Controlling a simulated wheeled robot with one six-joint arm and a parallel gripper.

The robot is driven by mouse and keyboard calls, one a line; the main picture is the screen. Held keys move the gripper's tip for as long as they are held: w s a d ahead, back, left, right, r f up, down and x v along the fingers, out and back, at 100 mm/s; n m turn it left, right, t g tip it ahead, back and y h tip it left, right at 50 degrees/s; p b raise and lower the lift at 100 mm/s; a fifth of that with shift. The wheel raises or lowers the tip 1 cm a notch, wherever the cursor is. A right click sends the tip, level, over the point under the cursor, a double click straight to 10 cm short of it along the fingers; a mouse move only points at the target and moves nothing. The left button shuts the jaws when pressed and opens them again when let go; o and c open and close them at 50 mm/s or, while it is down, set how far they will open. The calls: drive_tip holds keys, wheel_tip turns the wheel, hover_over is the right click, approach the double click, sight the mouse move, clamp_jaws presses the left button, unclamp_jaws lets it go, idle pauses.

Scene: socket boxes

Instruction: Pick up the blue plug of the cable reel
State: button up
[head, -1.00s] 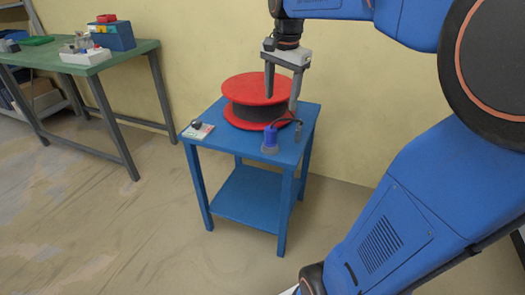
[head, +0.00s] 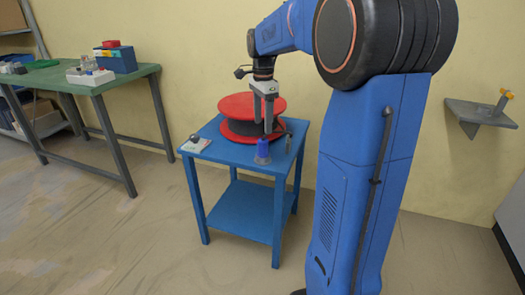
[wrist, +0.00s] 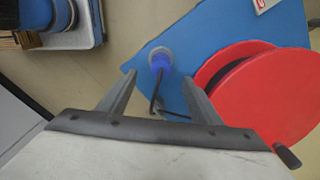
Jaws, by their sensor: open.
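The blue plug (head: 262,150) stands upright near the front right corner of the blue table (head: 228,160), beside the red cable reel (head: 236,106). In the wrist view the plug (wrist: 160,60) is seen from above, with a pale rim around it and a dark cable (wrist: 154,95) running from it toward the reel. My gripper (head: 263,132) is open and points down, just above or beside the plug in the head view. In the wrist view the plug lies between the lines of the two fingers, ahead of their tips. Nothing is held.
A small white card with a dark item (head: 195,144) lies at the table's left corner. A green workbench (head: 70,78) with boxes is at the left. A grey wall shelf (head: 482,115) is at the right.

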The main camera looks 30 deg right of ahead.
sight(263, 140)
wheel_tip(263, 140, down, 11)
drive_tip(key=shift+w+f, duration=0.1)
drive_tip(key=shift+w, duration=0.05)
drive_tip(key=c, duration=1.1)
